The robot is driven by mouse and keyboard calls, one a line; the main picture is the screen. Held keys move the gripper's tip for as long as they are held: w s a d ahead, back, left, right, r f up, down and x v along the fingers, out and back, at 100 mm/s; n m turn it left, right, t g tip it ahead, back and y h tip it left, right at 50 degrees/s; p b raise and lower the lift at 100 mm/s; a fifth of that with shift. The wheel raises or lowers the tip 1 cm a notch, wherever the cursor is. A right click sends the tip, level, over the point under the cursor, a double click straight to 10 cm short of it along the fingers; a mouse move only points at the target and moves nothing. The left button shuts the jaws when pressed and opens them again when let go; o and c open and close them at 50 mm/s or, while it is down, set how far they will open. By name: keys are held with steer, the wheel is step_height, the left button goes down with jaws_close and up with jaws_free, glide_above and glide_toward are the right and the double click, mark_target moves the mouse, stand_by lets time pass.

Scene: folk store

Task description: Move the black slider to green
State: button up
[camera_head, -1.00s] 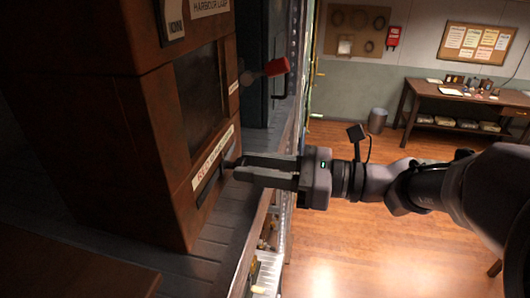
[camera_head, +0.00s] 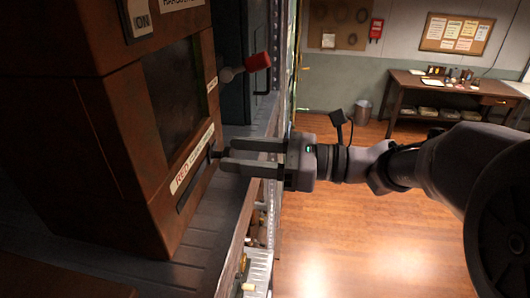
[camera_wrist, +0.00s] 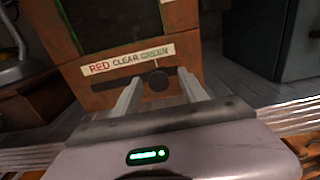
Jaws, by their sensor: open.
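The black slider (camera_wrist: 158,80) is a round dark knob on a horizontal slot in a brown box. In the wrist view it sits towards the slot's right end, below the word GREEN on the label strip (camera_wrist: 125,60), which reads RED CLEAR GREEN. The knob also shows small in the head view (camera_head: 217,154). My gripper (camera_head: 226,155) is open, with its fingertips close to the box front. In the wrist view its fingers (camera_wrist: 160,95) stand either side of the knob, with visible gaps. I cannot tell how deep the fingertips reach around it.
The brown box (camera_head: 105,150) has a dark window above the label and stands on a grey shelf (camera_head: 205,222). A red-handled lever (camera_head: 257,62) sticks out beyond the label. A dark cabinet (camera_wrist: 283,40) stands to the right. Open wooden floor lies behind my arm.

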steer(key=shift+w+d+f, duration=0.1)
steer(key=shift+d, duration=0.25)
steer(key=s+d+b, duration=0.1)
steer(key=d+b, duration=0.3)
steer(key=d, duration=1.2)
steer(key=shift+s+d+b, duration=0.15)
steer(key=shift+d+b, duration=0.15)
steer(key=shift+d, duration=0.1)
